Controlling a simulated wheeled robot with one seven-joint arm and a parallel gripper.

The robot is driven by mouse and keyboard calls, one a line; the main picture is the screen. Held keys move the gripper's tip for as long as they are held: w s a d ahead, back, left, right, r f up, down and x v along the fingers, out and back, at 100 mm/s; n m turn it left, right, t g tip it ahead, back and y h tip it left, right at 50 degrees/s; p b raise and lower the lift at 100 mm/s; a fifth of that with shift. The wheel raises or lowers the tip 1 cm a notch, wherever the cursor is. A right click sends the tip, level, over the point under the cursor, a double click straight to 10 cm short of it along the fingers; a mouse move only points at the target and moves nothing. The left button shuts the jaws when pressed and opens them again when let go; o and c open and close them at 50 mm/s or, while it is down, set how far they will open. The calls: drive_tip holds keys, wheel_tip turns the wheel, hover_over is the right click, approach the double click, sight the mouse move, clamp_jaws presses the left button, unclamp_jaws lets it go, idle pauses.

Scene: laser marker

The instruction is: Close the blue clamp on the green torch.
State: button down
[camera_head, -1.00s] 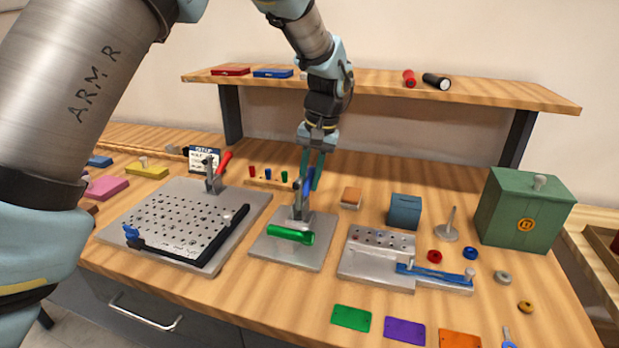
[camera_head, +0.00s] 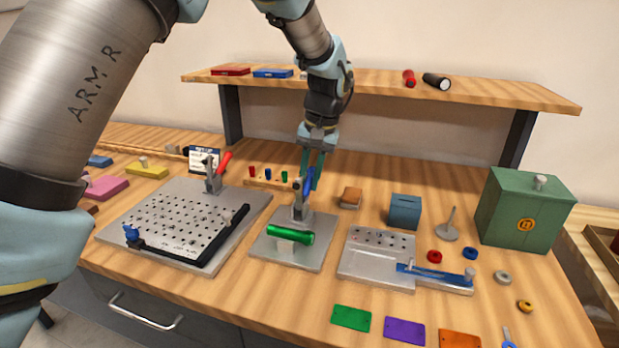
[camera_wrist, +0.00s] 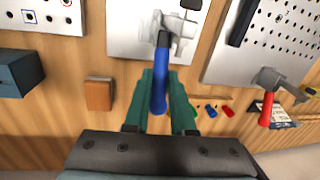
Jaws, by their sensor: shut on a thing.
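The green torch (camera_head: 291,235) lies across a small block on a grey metal plate (camera_head: 268,250) in the middle of the table. The blue clamp (camera_head: 307,184) stands on that plate just behind the torch, with its blue handle upright. My gripper (camera_head: 312,172) reaches down from above and is shut on the blue handle. In the wrist view the blue handle (camera_wrist: 159,82) lies between the green fingers of my gripper (camera_wrist: 160,100). The torch is not clearly visible in the wrist view.
A perforated plate with a red-handled clamp (camera_head: 222,164) stands to the left. A brown block (camera_head: 350,198), a blue box (camera_head: 404,211) and a metal fixture (camera_head: 365,261) are to the right. A shelf (camera_head: 370,88) runs behind the arm.

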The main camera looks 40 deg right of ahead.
sight(306, 183)
drive_tip(key=shift+b, duration=0.45)
drive_tip(key=shift+s+a+t+h+b, duration=0.15)
drive_tip(key=shift+t+h+b, duration=0.25)
drive_tip(key=shift+b, duration=0.55)
drive_tip(key=t+h+b, duration=0.1)
drive_tip(key=b, duration=0.3)
drive_tip(key=a+r+t+h+b, duration=0.1)
drive_tip(key=h+b, duration=0.1)
drive_tip(key=b, duration=0.2)
drive_tip(key=shift+s+a+b, duration=0.2)
drive_tip(key=shift+s+b, duration=0.2)
drive_tip(key=shift+s+a+r+n+h+b, duration=0.25)
drive_tip(key=shift+h+b, duration=0.35)
drive_tip(key=shift+b, duration=0.6)
drive_tip(key=shift+w+t, duration=0.1)
drive_tip(key=shift+t, duration=0.2)
drive_tip(key=shift+r+b, duration=0.2)
drive_tip(key=shift+b, duration=0.15)
